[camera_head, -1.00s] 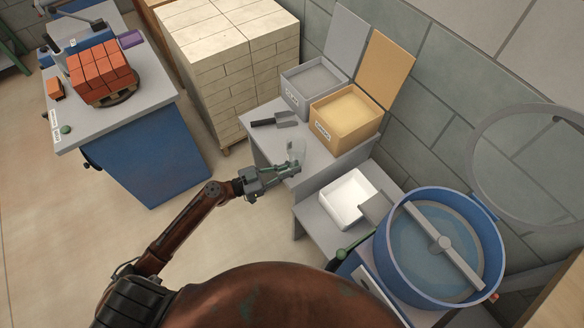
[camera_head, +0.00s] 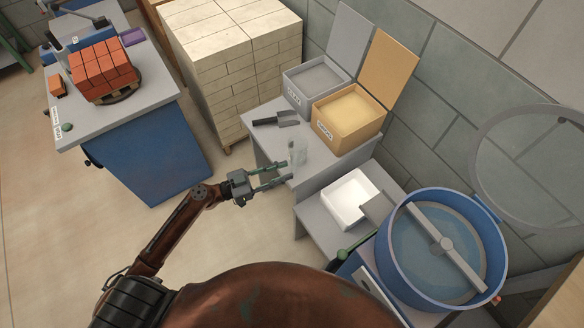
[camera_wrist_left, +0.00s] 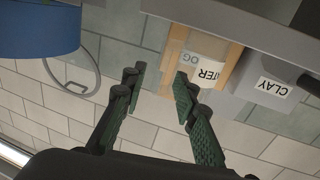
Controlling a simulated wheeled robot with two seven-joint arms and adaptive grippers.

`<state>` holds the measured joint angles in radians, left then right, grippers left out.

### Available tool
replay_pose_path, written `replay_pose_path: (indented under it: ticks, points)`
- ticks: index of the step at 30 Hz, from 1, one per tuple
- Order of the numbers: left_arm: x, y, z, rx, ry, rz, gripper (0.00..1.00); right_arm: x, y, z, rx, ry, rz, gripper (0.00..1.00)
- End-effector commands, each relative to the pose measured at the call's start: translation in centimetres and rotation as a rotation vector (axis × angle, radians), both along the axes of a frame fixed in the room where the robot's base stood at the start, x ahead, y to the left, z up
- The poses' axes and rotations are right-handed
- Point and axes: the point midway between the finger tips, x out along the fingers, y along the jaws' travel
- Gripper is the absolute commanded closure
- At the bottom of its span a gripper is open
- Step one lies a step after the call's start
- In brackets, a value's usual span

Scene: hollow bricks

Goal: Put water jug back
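The water jug (camera_head: 298,150) is clear and hard to make out. It stands upright near the front edge of the grey bench (camera_head: 268,148), in front of the yellow bin. My left gripper (camera_head: 286,171) is open and empty, its fingers pointing at the jug from the left, apart from it. In the left wrist view the spread fingers of the gripper (camera_wrist_left: 158,88) have nothing between them. A white label (camera_wrist_left: 206,70) with partly readable letters "ATER" shows beyond them, upside down. My right gripper is not in view.
A grey bin (camera_head: 312,88) and a yellow bin (camera_head: 347,118) with raised lids stand at the bench's back. A scoop (camera_head: 277,119) lies left of them. A white tray (camera_head: 350,196) and blue mixer (camera_head: 441,245) are at right. Floor left of the gripper is clear.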

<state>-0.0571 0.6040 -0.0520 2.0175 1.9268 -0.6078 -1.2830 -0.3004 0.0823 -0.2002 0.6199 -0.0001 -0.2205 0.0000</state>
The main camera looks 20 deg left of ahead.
Motion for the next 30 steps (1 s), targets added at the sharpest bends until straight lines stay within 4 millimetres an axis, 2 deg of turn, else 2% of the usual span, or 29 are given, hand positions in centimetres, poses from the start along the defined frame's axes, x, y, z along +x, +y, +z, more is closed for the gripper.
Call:
replay_pose_path:
  ticks: [6,10,15,23,26,29,30]
  points:
    - [-3.0,3.6,-0.2,-0.001,0.002,0.004,0.73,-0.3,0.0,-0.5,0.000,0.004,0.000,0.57]
    - [-4.3,5.0,-0.1,-0.001,0.001,0.002,0.73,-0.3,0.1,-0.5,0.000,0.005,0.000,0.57]
    - [-5.1,5.9,0.0,-0.001,-0.001,0.001,0.73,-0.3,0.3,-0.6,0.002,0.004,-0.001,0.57]
    - [-5.1,6.1,0.0,0.000,0.000,0.001,0.73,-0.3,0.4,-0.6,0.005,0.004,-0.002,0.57]
    - [-4.9,6.8,-1.7,0.005,0.034,0.025,0.73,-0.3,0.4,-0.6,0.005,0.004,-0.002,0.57]
    - [-4.4,8.8,-6.5,0.022,0.135,0.096,0.73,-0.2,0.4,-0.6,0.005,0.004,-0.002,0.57]
    - [-4.4,9.9,-9.4,0.033,0.194,0.136,0.73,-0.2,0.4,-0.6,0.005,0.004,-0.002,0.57]
